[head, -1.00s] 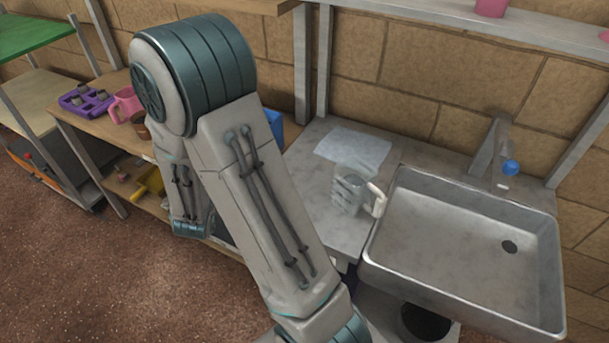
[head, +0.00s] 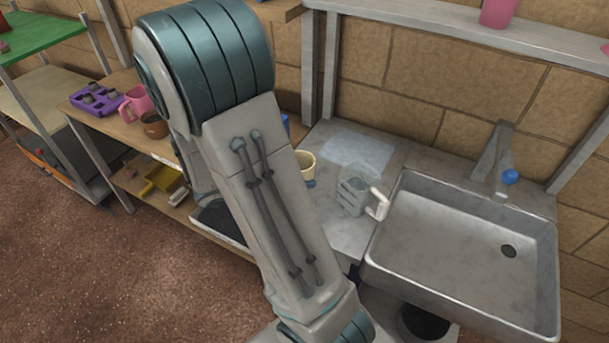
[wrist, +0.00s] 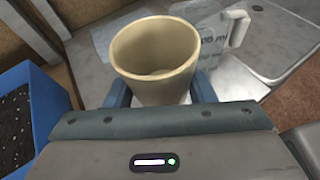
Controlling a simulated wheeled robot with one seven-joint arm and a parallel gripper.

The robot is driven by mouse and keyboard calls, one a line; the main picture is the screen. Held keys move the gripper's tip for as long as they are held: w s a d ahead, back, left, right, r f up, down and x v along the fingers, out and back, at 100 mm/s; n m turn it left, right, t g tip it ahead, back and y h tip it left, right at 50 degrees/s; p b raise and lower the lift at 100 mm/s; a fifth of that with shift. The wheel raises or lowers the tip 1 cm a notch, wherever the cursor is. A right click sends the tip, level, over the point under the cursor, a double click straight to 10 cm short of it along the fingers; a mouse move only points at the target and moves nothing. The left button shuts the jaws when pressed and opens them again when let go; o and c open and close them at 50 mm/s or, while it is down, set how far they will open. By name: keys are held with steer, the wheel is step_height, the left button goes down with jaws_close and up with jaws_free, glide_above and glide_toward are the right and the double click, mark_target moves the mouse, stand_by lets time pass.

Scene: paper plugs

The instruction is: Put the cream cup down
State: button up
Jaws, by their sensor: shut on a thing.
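The cream cup (wrist: 155,62) is upright and looks empty in the wrist view. My gripper (wrist: 160,92) is shut on it, with a blue finger on each side. In the head view the cup (head: 304,162) shows just right of my arm, over the grey worktop (head: 338,232). My arm hides most of the gripper there. I cannot tell whether the cup's base touches the worktop, since the base is hidden in both views.
A clear jug with a white handle (head: 352,195) stands right of the cup, beside the metal sink (head: 460,260). A pale sheet (head: 358,150) lies behind them. A blue bin (wrist: 35,115) is at left in the wrist view. A brown cup (head: 153,126) stands farther left.

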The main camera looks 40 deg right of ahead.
steer(key=w+d+f, duration=0.4)
steer(key=d, duration=0.1)
steer(key=w+d+f+p, duration=0.1)
steer(key=w+d+f, duration=0.1)
steer(key=w, duration=0.1)
steer(key=shift+d, duration=0.15)
steer(key=shift+f, duration=2)
steer(key=shift+f, duration=0.1)
steer(key=shift+f, duration=0.15)
steer(key=o, duration=1)
steer(key=shift+c, duration=0.2)
